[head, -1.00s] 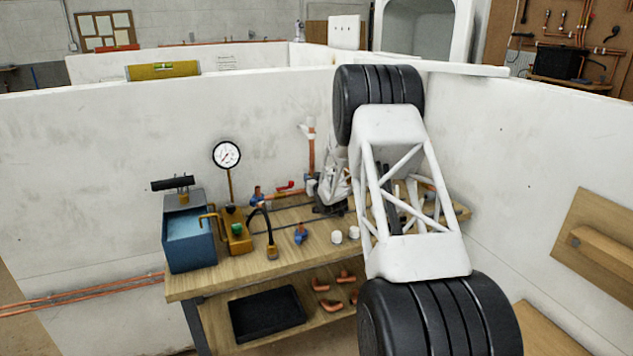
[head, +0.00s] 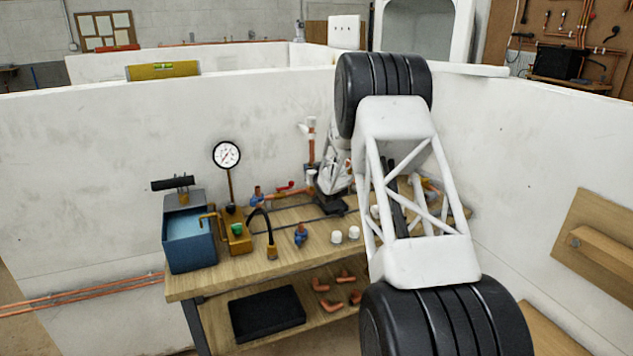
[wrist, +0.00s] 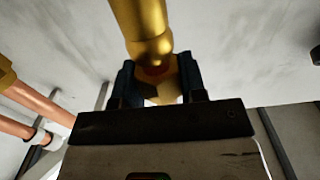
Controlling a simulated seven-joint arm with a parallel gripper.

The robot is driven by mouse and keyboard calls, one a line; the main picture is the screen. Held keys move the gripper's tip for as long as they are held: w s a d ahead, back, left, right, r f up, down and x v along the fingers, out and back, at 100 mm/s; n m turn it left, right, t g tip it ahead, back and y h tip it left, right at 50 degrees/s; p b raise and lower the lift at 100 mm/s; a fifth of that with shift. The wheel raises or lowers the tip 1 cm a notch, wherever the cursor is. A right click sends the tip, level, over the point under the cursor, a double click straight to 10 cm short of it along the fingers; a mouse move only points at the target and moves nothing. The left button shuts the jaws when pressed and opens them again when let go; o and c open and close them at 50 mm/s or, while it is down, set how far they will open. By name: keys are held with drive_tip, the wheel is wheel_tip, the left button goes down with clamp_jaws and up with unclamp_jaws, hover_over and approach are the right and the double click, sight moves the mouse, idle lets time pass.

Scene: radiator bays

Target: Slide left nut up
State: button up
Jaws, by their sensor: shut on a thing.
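In the wrist view, my gripper (wrist: 157,78) is shut on a brass nut (wrist: 162,92), with one dark blue finger on each side of it. The nut sits directly under a gold-coloured brass fitting (wrist: 145,28), and a reddish copper band shows between the two. In the head view, a copper upright with a white top (head: 311,140) stands at the back of the workbench (head: 235,281), close to my white wrist. My arm hides much of the right of the bench, and the nut cannot be made out there.
A blue water tank (head: 188,245), a pressure gauge (head: 227,155) and white caps (head: 345,235) are on the bench. A black tray (head: 267,313) and copper elbows lie on the shelf below. White walls close in behind and at the right. Copper pipes (wrist: 40,103) run at the wrist view's left.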

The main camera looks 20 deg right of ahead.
sight(313, 161)
drive_tip(key=shift+d+r, duration=0.1)
drive_tip(key=shift+r, duration=1.4)
drive_tip(key=o, duration=0.9)
drive_tip(key=shift+s, duration=3.5)
